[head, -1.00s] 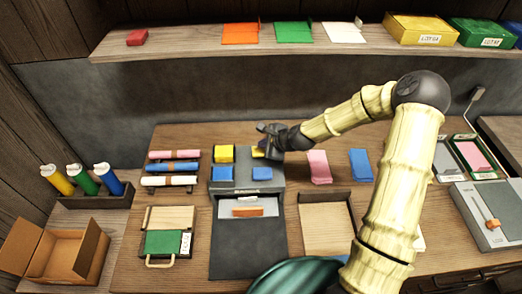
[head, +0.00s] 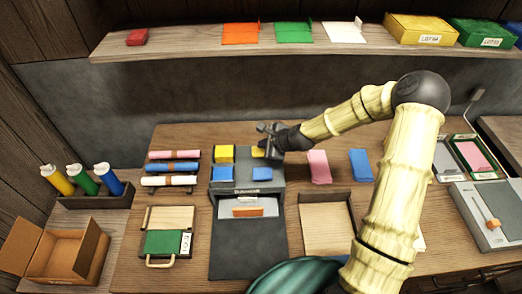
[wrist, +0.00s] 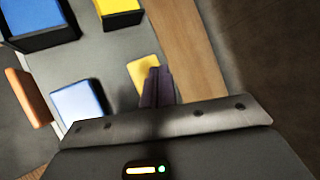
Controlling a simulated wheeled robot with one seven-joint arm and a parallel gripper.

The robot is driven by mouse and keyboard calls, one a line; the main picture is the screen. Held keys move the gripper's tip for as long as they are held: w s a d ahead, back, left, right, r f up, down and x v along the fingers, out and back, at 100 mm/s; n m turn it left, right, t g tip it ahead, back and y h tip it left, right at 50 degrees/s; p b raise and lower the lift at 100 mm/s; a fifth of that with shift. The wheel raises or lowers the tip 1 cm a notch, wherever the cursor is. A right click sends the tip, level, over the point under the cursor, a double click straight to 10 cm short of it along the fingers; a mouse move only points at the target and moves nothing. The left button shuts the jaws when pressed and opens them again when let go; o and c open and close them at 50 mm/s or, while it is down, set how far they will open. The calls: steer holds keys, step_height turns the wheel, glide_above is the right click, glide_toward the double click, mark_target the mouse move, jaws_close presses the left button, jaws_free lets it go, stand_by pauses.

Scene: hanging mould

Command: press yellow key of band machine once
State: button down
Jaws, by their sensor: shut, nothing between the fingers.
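The grey band machine (head: 241,164) stands mid-table, its sloped top carrying yellow and blue pieces. The yellow key (head: 258,153) is at its back right, partly hidden by my gripper (head: 267,131). In the wrist view the yellow key (wrist: 141,70) lies right beside the dark fingertips of my gripper (wrist: 155,76), which overlap its edge. The fingers are together and hold nothing. I cannot tell whether they touch the key. The blue key (head: 262,174) is in front of the yellow one and shows in the wrist view (wrist: 78,102).
A yellow block (head: 224,153) and a blue block (head: 222,173) sit on the machine's left side. An orange piece (head: 247,211) shows in its front opening. Pink (head: 319,166) and blue (head: 360,165) stacks stand to the right. A shelf (head: 190,42) runs above.

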mark_target(263, 152)
steer(key=shift+f, duration=0.1)
steer(key=shift+f, duration=0.3)
steer(key=shift+f+b, duration=0.85)
stand_by(1.3)
steer(key=shift+r, duration=0.15)
steer(key=shift+r+p, duration=1)
steer(key=shift+r, duration=0.15)
steer(key=shift+r+p, duration=1.9)
steer(key=shift+r, duration=0.65)
steer(key=shift+f, duration=0.1)
